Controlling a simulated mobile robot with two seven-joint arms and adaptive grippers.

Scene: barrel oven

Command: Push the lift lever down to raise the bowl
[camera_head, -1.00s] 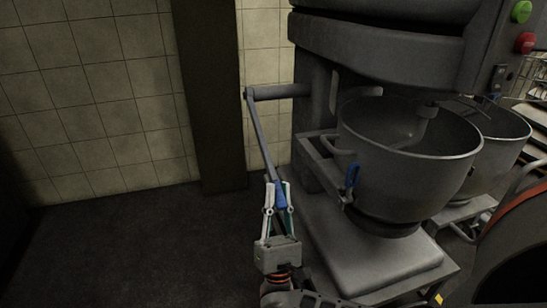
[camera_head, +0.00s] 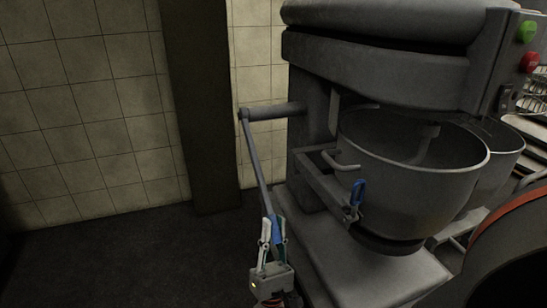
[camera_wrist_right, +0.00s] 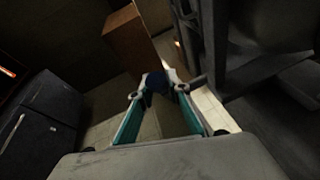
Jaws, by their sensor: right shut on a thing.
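The grey lift lever (camera_head: 256,160) slopes down from a horizontal shaft on the left side of the mixer. Its blue grip (camera_head: 277,233) is at the lower end. My right gripper (camera_head: 272,226) is shut on this grip, with one finger on each side. In the right wrist view the dark blue grip (camera_wrist_right: 156,82) sits between the fingertips. The grey metal bowl (camera_head: 400,185) hangs in its support arms under the mixer head, with the mixing tool reaching into it. My left gripper is not in view.
The mixer base (camera_head: 365,265) stands close on the right of my right gripper. A blue-handled clamp (camera_head: 357,193) is on the bowl support. A second bowl (camera_head: 500,160) stands behind. A dark pillar (camera_head: 205,110) and tiled wall (camera_head: 85,120) are behind open floor (camera_head: 130,250) at left.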

